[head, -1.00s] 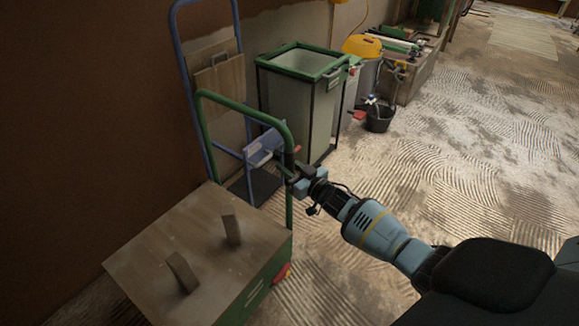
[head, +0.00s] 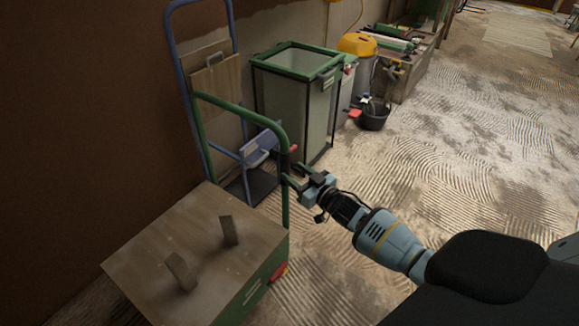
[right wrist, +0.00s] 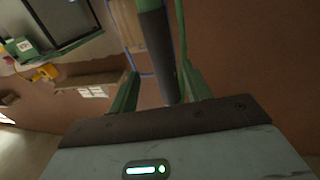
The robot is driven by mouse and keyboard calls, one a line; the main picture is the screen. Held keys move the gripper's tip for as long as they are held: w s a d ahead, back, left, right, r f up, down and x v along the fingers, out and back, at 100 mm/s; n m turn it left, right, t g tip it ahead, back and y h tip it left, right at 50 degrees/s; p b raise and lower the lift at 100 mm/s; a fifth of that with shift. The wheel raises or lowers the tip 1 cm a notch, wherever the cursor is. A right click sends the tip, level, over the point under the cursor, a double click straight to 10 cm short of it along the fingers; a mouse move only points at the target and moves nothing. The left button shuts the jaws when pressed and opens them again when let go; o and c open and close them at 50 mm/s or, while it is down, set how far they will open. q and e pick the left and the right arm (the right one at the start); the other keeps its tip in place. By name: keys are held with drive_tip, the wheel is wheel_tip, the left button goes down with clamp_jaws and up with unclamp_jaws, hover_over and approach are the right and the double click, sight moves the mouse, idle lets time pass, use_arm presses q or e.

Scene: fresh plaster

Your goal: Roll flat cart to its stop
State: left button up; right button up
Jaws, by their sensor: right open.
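The flat cart has a wooden deck (head: 195,240), green sides and an upright green tube handle (head: 220,104). It stands at the lower left. A dark grip sleeve (head: 284,160) sits on the handle's right post; it also shows in the right wrist view (right wrist: 155,50). My right gripper (head: 296,174) is open beside this sleeve, on its right. In the right wrist view its fingers (right wrist: 158,95) stand apart, with the sleeve's lower end seen between them; contact is not clear. My left gripper is out of view. I cannot make out the cart's stop.
Two small wooden blocks (head: 229,230) stand on the deck. A blue hand truck (head: 172,62) stands behind the cart by the brown wall. A green-framed bin (head: 294,90) and a black bucket (head: 374,117) stand farther back. The ridged floor at right is free.

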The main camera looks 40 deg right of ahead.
drive_tip(key=s, duration=0.3)
drive_tip(key=shift+s+d+p, duration=0.15)
drive_tip(key=shift+d+p, duration=0.15)
idle(0.3)
